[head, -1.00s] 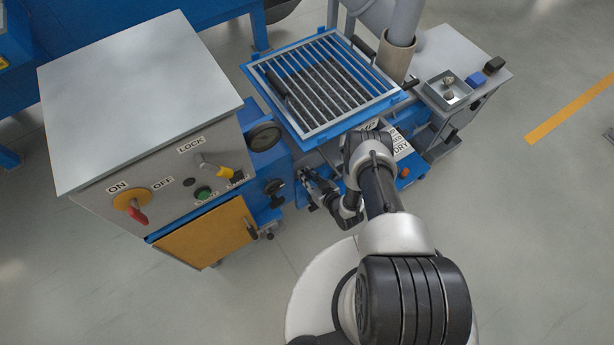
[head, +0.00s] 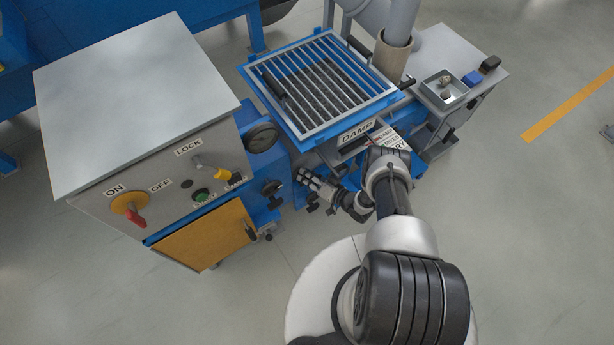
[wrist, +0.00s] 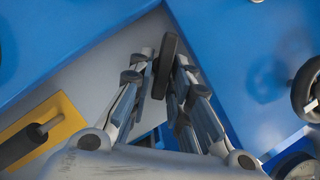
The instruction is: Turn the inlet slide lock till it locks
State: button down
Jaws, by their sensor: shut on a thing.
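My gripper (wrist: 160,75) is shut on a black bar-shaped handle (wrist: 167,58), which stands between its fingertips in the wrist view. I take this handle for the inlet slide lock. In the head view my gripper (head: 308,181) is low at the front of the blue machine, below the grate and right of the control cabinet. The handle is too small and covered to make out there, and its turn angle cannot be told. The handle's base is hidden.
The grey control cabinet (head: 140,100) with an orange door (head: 205,236) stands left. A black knob (head: 272,187) and gauge (head: 262,136) are left of my gripper. The grate (head: 322,80) lies above. Open floor lies right.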

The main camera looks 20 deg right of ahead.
jog(key=shift+f, duration=0.1)
dwell(0.4)
jog(key=c, duration=1.7)
grip_release()
jog(key=v, duration=1.2)
jog(key=shift+d, duration=0.1)
